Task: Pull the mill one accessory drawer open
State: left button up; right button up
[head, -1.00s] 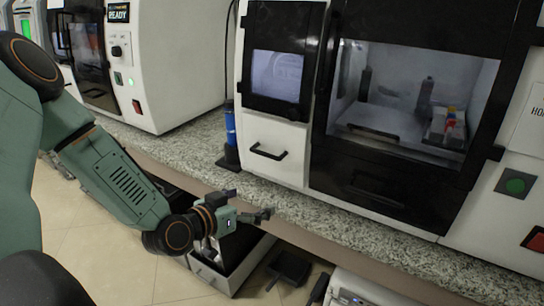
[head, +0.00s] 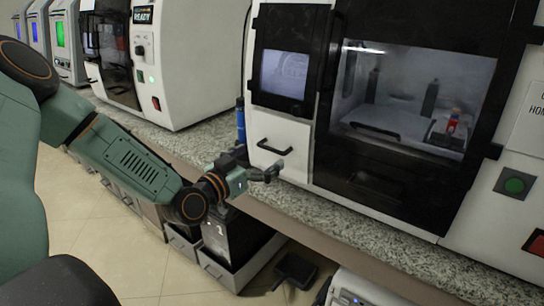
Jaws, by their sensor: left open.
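The mill (head: 400,110) is a white machine with a black-framed window, standing on the speckled counter. Below its screen (head: 284,73) is a white drawer front (head: 292,136) with a black bar handle (head: 273,148); it looks shut. I take this as the accessory drawer. My left gripper (head: 270,172) is open and empty, in front of and a little below the handle, over the counter edge. In the picture its fingertips lie just under the handle; I cannot see any contact. My right gripper is not in view.
A blue cylinder (head: 240,122) stands on the counter left of the drawer. A second white machine (head: 170,60) stands further left. Under the counter are open bins (head: 243,262) and a black dustpan-like item (head: 296,270). The granite counter edge (head: 345,218) runs below the mill.

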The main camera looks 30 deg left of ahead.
aim_at(271, 150)
pick_arm(q)
jog(key=w+b, duration=0.1)
jog(key=w, duration=0.3)
jog(key=shift+d+b, duration=0.15)
jog(key=shift+b, duration=0.25)
jog(key=shift+w+d, duration=0.2)
jog(key=shift+a+r, duration=0.1)
jog(key=shift+c, duration=0.6)
jog(key=c, duration=1.4)
